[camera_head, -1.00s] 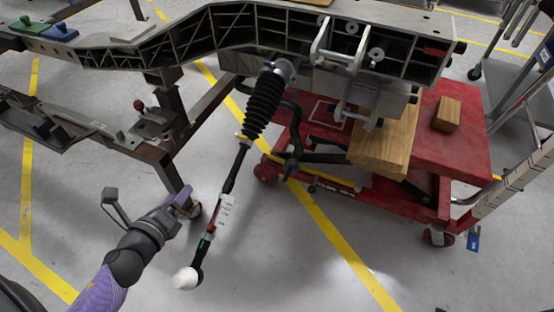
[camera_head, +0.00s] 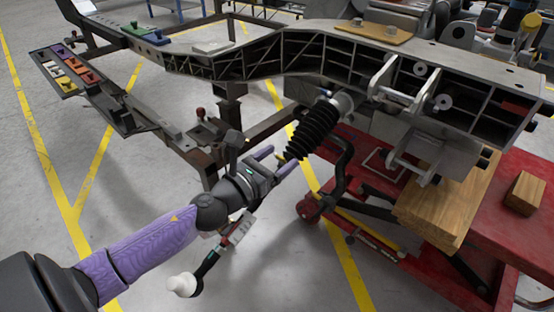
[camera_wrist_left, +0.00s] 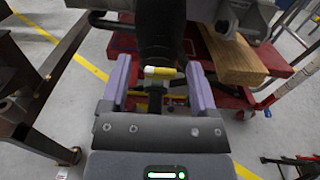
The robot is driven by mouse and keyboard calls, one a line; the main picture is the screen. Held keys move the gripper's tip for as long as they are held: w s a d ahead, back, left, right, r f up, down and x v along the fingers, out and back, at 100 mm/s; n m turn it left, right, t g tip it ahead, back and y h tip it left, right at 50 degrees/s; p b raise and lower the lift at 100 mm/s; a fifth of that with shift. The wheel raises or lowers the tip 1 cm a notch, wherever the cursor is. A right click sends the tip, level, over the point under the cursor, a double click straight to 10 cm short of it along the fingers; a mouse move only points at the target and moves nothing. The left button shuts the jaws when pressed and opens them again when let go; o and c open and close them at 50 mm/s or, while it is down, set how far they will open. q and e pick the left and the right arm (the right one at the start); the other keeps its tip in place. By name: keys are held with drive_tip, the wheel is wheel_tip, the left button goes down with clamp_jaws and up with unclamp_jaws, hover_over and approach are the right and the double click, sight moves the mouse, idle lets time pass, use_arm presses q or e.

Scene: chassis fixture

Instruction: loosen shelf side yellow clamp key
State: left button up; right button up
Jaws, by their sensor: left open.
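A small yellow piece with a pale end (camera_wrist_left: 162,73), which looks like the clamp key, lies crosswise at the lower end of the black ribbed boot (camera_wrist_left: 158,35) in the left wrist view. My left gripper (camera_head: 274,162) is open, with its purple fingers pointing at the lower end of the boot (camera_head: 312,132). In the wrist view the yellow piece appears between the two fingertips (camera_wrist_left: 158,68); I cannot tell how far beyond them it is. In the head view the gripper hides it. My right gripper is in neither view.
The grey chassis beam (camera_head: 265,55) is above. A red cart (camera_head: 480,220) with wood blocks (camera_head: 445,215) stands right. A shelf rail with coloured pieces (camera_head: 70,68) is at left.

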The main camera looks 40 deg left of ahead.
use_arm(q)
drive_tip(key=shift+c, duration=0.3)
drive_tip(key=shift+c, duration=1.3)
clamp_jaws()
